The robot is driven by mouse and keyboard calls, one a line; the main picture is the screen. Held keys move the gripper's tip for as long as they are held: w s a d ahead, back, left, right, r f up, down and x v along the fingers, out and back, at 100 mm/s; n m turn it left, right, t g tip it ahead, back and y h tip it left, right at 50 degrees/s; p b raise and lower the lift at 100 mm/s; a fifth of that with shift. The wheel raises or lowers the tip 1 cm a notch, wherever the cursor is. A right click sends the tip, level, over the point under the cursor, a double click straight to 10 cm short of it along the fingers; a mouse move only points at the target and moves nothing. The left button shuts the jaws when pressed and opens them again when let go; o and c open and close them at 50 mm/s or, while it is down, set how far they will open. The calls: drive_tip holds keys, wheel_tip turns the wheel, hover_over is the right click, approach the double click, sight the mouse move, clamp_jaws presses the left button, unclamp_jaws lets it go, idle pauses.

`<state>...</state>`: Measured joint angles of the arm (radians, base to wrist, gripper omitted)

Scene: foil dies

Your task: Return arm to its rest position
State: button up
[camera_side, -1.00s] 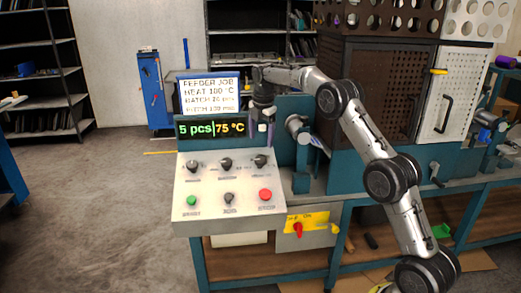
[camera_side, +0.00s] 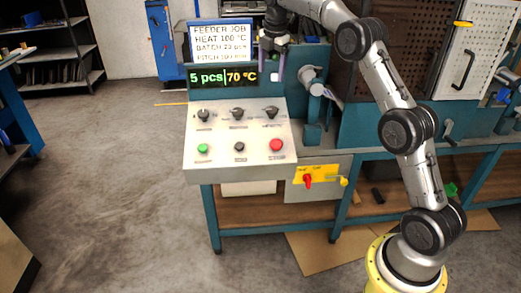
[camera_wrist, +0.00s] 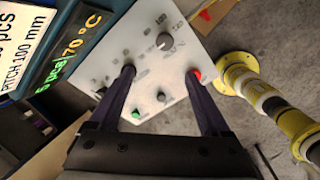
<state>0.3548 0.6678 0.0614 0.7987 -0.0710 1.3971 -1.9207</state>
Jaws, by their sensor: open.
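My gripper (camera_side: 271,68) is open and empty. In the side view it hangs fingers down beside the digital display and above the back edge of the control panel (camera_side: 238,157). In the wrist view its two dark fingers (camera_wrist: 162,74) stand apart over the panel. Nothing is seen between the fingertips but panel surface further off. My arm reaches up from its yellow base at the lower right and bends over to the left. The display (camera_side: 223,77) reads 5 pcs and 70 °C.
The panel has several knobs, a green button (camera_side: 203,148) and a red button (camera_side: 276,145). A job sign (camera_side: 220,42) stands above the display. A yellow plate with a red switch (camera_side: 308,181) is below. A perforated cabinet (camera_side: 478,60) stands right. Open floor lies left.

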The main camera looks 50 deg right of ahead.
drive_tip(key=s+a+r+t, duration=0.1)
drive_tip(key=s+a+r, duration=0.35)
drive_tip(key=r, duration=0.25)
drive_tip(key=s+a+r+t, duration=0.1)
drive_tip(key=s+a+r, duration=0.2)
drive_tip(key=a+r, duration=0.25)
drive_tip(key=s+a+r+m+t, duration=0.1)
drive_tip(key=s+a+r, duration=0.15)
drive_tip(key=s, duration=0.35)
drive_tip(key=s+a+r+m, duration=0.1)
drive_tip(key=s+a, duration=0.3)
drive_tip(key=s, duration=0.2)
drive_tip(key=s+a+f+m+t+y, duration=0.1)
drive_tip(key=s+a+f+m, duration=0.2)
drive_tip(key=s, duration=0.4)
drive_tip(key=s+a+f+m, duration=0.2)
drive_tip(key=s+f+m, duration=0.15)
drive_tip(key=s, duration=0.25)
drive_tip(key=s+f+m, duration=0.6)
drive_tip(key=f+m, duration=0.3)
drive_tip(key=f, duration=0.2)
drive_tip(key=shift+s+a+f+y, duration=0.15)
drive_tip(key=shift+s+a+y, duration=0.05)
drive_tip(key=shift+a+y, duration=0.1)
